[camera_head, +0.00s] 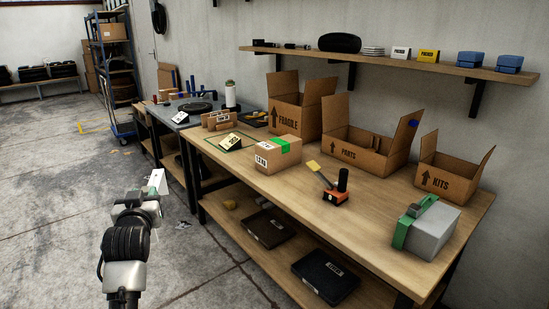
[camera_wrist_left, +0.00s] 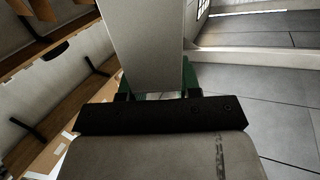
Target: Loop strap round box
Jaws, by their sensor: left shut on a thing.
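A cardboard box (camera_head: 275,156) with a green band across its top and a white label stands on the workbench. My left gripper (camera_head: 150,192) is over the floor, left of the bench and well apart from the box. It is shut on a pale slab (camera_head: 158,181), which stands up from the fingers and fills the upper middle of the left wrist view (camera_wrist_left: 143,40). Green shows behind the slab near the fingers; I cannot tell what it is. A grey block with a green band (camera_head: 428,229) sits at the bench's near right. No loose strap is clearly visible. My right gripper is out of view.
An orange tool with a black handle (camera_head: 335,196) stands mid-bench. A wall shelf (camera_head: 390,62) is above.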

